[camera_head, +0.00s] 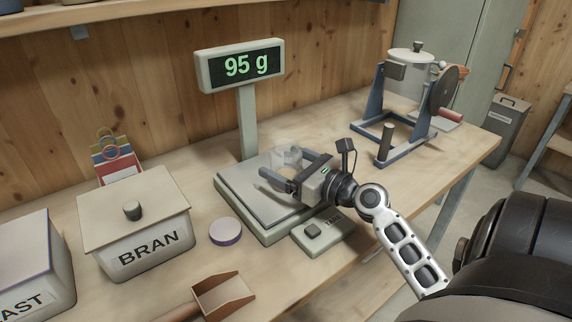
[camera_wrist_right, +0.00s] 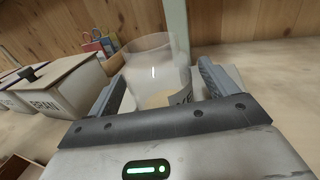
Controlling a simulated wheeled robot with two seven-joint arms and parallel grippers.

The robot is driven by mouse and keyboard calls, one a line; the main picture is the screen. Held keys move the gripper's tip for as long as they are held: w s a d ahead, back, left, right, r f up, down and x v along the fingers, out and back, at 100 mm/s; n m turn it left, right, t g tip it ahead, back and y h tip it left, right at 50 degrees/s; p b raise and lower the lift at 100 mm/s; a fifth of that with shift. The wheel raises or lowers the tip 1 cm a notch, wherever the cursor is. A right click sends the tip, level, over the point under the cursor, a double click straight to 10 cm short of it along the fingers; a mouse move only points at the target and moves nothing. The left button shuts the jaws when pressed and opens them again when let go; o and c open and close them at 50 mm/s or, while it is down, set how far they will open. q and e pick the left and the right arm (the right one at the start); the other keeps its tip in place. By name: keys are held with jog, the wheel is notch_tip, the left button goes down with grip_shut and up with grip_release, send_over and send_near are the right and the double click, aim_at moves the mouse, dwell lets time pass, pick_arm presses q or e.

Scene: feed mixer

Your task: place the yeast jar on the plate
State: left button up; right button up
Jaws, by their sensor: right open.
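The yeast jar (camera_head: 287,157) is a clear glass jar with pale contents low inside; in the right wrist view (camera_wrist_right: 152,62) part of its label shows. It appears to stand upright on the grey plate (camera_head: 237,191) of the scale, toward the back. My right gripper (camera_head: 282,162) is open, with one finger on either side of the jar. In the right wrist view the fingers (camera_wrist_right: 157,88) stand apart, with the jar between them. The jar's base is partly hidden by the gripper. My left gripper is out of view.
The scale's display (camera_head: 241,65) reads 95 g. A BRAN box (camera_head: 138,225), a round lid (camera_head: 225,231) and a wooden scoop (camera_head: 224,294) lie left and in front. A mixer (camera_head: 408,85) stands at the back right. Bench between scale and mixer is mostly clear.

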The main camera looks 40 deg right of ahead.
jog(key=c, duration=1.2)
